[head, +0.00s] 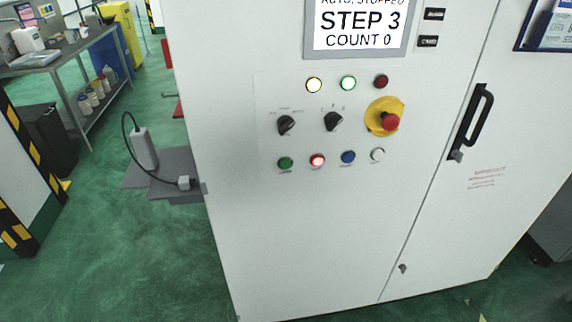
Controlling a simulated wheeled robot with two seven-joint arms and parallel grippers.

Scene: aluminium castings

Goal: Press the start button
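A white control cabinet (300,230) fills the middle of the head view. On its panel is a row of small buttons: green (286,163), lit red (317,160), blue (348,157) and white (377,154). Their labels are too small to read; the green one may be the start button. Above them are two black selector knobs (286,124) and a red mushroom button (390,121) on a yellow plate. A display (358,28) reads "STEP 3, COUNT 0", with a cut-off line "AUTO, STOPPED". Neither of my grippers shows.
A black door handle (470,125) sticks out at right. A grey bracket with a cable (165,170) juts out left. Green floor (120,260) is open at lower left.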

